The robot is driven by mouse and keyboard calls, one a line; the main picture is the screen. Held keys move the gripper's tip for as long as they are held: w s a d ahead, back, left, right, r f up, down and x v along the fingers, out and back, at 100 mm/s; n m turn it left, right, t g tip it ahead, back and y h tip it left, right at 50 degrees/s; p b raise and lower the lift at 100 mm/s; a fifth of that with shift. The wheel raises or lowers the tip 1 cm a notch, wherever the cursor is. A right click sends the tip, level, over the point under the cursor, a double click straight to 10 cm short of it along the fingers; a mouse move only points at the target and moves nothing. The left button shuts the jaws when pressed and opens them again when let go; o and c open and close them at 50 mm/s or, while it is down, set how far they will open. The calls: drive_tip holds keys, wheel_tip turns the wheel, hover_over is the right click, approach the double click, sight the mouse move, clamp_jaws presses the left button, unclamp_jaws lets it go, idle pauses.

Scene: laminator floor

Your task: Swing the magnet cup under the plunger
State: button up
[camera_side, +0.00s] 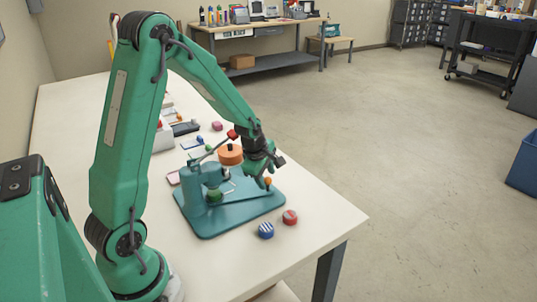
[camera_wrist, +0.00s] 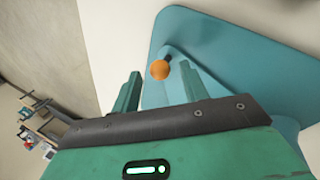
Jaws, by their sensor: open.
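A teal press (camera_side: 192,187) stands on a teal baseplate (camera_side: 222,223), with a red-tipped lever (camera_side: 232,134) and an orange round part (camera_side: 230,154) on top. A green rounded part (camera_side: 214,196) sits low by its column; I cannot tell whether it is the magnet cup, nor pick out the plunger. An orange ball knob (camera_side: 268,182) stands near the plate's right end. My gripper (camera_side: 262,180) is open just above or around this knob. In the wrist view the knob (camera_wrist: 160,69) shows between my open fingers (camera_wrist: 158,80); contact cannot be told.
A blue-and-white round piece (camera_side: 266,230) and a red one (camera_side: 290,217) lie on the white table (camera_side: 325,219) before the plate. A pink piece (camera_side: 217,126) and small items lie behind the press. The table's right edge is close; its front right corner is clear.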

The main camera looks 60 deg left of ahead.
drive_tip(key=shift+w+a+f, duration=0.1)
drive_tip(key=shift+w+f, duration=0.05)
drive_tip(key=shift+f, duration=0.2)
drive_tip(key=shift+c, duration=0.4)
clamp_jaws()
drive_tip(key=shift+w+a+n, duration=0.4)
drive_tip(key=shift+n, duration=0.3)
drive_tip(key=shift+o, duration=0.4)
unclamp_jaws()
